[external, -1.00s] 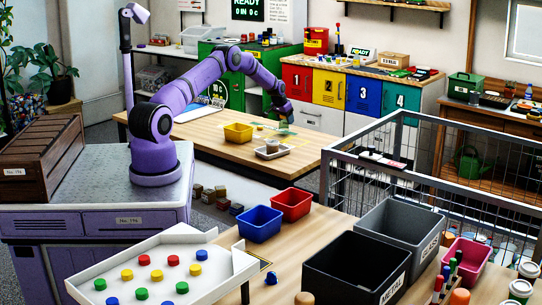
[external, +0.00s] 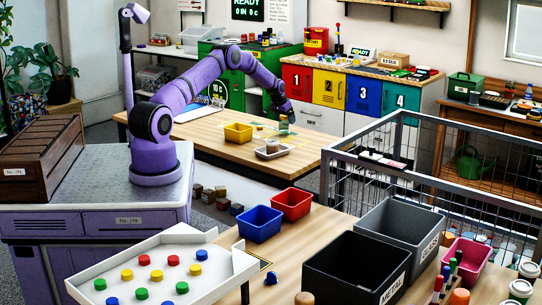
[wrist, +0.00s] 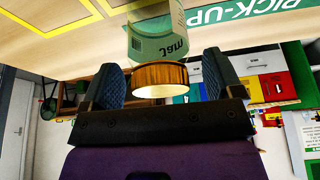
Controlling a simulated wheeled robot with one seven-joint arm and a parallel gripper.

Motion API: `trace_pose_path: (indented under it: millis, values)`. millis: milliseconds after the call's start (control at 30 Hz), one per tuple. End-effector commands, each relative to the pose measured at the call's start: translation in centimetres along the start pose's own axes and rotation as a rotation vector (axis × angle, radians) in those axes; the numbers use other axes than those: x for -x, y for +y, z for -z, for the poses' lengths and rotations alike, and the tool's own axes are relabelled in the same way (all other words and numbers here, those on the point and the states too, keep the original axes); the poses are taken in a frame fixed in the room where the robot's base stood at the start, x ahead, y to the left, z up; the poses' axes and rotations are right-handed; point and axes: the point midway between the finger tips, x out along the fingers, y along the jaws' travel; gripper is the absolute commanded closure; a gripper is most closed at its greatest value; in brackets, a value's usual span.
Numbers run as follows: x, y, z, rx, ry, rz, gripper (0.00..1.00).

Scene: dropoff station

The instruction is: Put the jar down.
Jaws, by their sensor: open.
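The jam jar (wrist: 157,38) has a pale green "Jam" label and a brown lid (wrist: 160,78). In the external view the jar (external: 284,126) looks upright at the table's back edge area, right below my gripper (external: 284,113). My gripper (wrist: 163,82) is open, with one dark finger on each side of the lid and visible gaps between. The jar appears to stand on the wooden table (external: 215,149); its base contact is too small to make out.
A yellow bin (external: 238,133) and a small pale tray (external: 272,150) stand on the same table, left and in front of the jar. Yellow outlines and a green "PICK-UP" sign (wrist: 255,22) show in the wrist view. Coloured lockers (external: 328,92) stand behind.

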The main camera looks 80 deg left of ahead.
Motion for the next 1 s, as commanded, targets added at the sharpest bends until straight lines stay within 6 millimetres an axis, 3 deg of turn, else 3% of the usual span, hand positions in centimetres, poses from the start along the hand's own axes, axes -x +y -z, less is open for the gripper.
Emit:
trace_pose_path:
  millis: [500, 700, 1000]
  values:
    - [9.0, 0.0, 0.0, 0.0, 0.001, 0.001, 0.14]
    - [10.7, 0.0, 0.0, 0.0, 0.0, 0.0, 0.14]
    - [11.1, 0.0, -0.1, 0.0, 0.0, 0.0, 0.14]
